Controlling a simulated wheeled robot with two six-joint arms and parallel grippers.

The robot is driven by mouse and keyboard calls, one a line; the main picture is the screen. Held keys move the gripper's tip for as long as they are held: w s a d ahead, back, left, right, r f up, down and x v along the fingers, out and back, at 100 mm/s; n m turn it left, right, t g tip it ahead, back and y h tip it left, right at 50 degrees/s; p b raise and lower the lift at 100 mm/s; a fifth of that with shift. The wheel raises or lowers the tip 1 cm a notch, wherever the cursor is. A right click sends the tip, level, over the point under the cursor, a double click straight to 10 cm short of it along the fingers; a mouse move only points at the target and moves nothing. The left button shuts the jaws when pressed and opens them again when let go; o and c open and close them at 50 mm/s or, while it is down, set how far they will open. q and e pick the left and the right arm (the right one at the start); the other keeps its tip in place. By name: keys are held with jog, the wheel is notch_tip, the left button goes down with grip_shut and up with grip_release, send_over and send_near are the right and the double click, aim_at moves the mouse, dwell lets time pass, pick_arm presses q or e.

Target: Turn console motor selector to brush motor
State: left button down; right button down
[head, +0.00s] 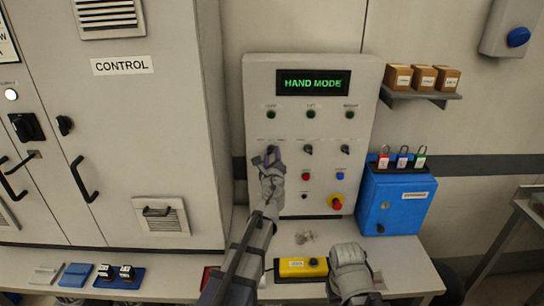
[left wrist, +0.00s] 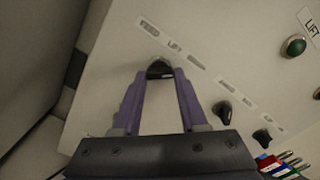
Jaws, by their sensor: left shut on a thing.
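The console (head: 312,78) is a pale upright panel with a green HAND MODE display. Its motor selector is the left black knob of a row of three; it shows in the left wrist view (left wrist: 159,68) under a label that seems to read FEED, LIFT, BRUSH. My left gripper (head: 272,154) is at this knob, with its purple fingers (left wrist: 160,78) closed on its two sides. The fingers partly hide the knob, and I cannot tell where it points. My right gripper (head: 348,258) is low over the counter, away from the console, and its fingers are not clear.
Two more black knobs (head: 308,149) sit right of the selector, with green lamps (head: 311,114) above. Small buttons and a red emergency stop (head: 336,202) are below. A blue box (head: 396,205) with padlocks stands at right. A yellow pendant (head: 303,267) lies on the counter.

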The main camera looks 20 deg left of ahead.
pick_arm(q)
jog(key=shift+c, duration=2.2)
grip_release()
jog(key=shift+s, duration=0.1)
jog(key=v, duration=0.7)
jog(key=shift+s, duration=0.35)
jog(key=shift+d, duration=0.15)
